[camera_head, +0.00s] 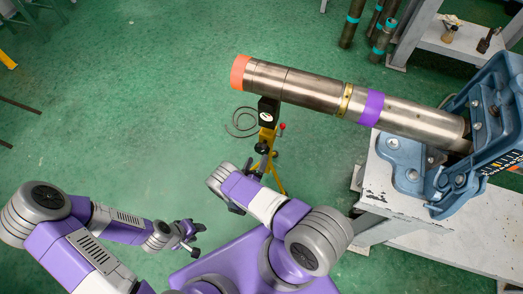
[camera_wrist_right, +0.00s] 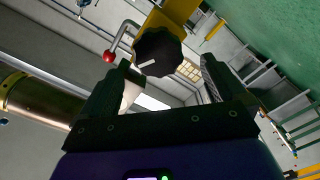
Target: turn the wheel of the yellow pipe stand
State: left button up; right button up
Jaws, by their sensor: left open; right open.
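The yellow pipe stand (camera_head: 268,138) stands on the floor under the pipe, its black wheel (camera_head: 261,147) on the near side. In the right wrist view the black lobed wheel (camera_wrist_right: 160,50) with a white mark lies just ahead of my open right gripper (camera_wrist_right: 163,78), roughly centred between the fingertips. Nothing is between the fingers; whether they touch the wheel I cannot tell. In the head view my right gripper is partly hidden by its wrist, close to the stand. My left gripper (camera_head: 191,236) is open and empty, low at the left, away from the stand.
A long steel pipe (camera_head: 315,90) with an orange end rests over the stand and runs into the blue vise (camera_head: 405,160) on a bench at right. A red-ball lever (camera_wrist_right: 110,56) sits beside the wheel. Open green floor (camera_head: 130,100) lies to the left.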

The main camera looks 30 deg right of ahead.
aim_at(261, 152)
jog(key=n+b, duration=0.1)
jog(key=n, duration=0.6)
jog(key=shift+w+f+n+b, duration=0.1)
jog(key=shift+f+n+b, duration=0.05)
jog(key=shift+n+b, duration=0.2)
jog(key=n+b, duration=0.1)
jog(key=n, duration=0.6)
jog(key=shift+n+b, duration=0.25)
jog(key=shift+b, duration=0.05)
jog(key=n+b, duration=0.1)
jog(key=n, duration=0.6)
jog(key=shift+d+b, duration=0.1)
jog(key=shift+b, duration=0.25)
jog(key=n, duration=0.4)
jog(key=shift+b, duration=0.4)
jog(key=n, duration=0.3)
jog(key=shift+d+r, duration=0.15)
jog(key=shift+r, duration=0.15)
jog(key=b+x, duration=0.2)
jog(key=x, duration=0.5)
jog(key=shift+w+d, duration=0.1)
jog(key=shift+d, duration=0.1)
jog(key=shift+c, duration=0.2)
jog(key=c, duration=1)
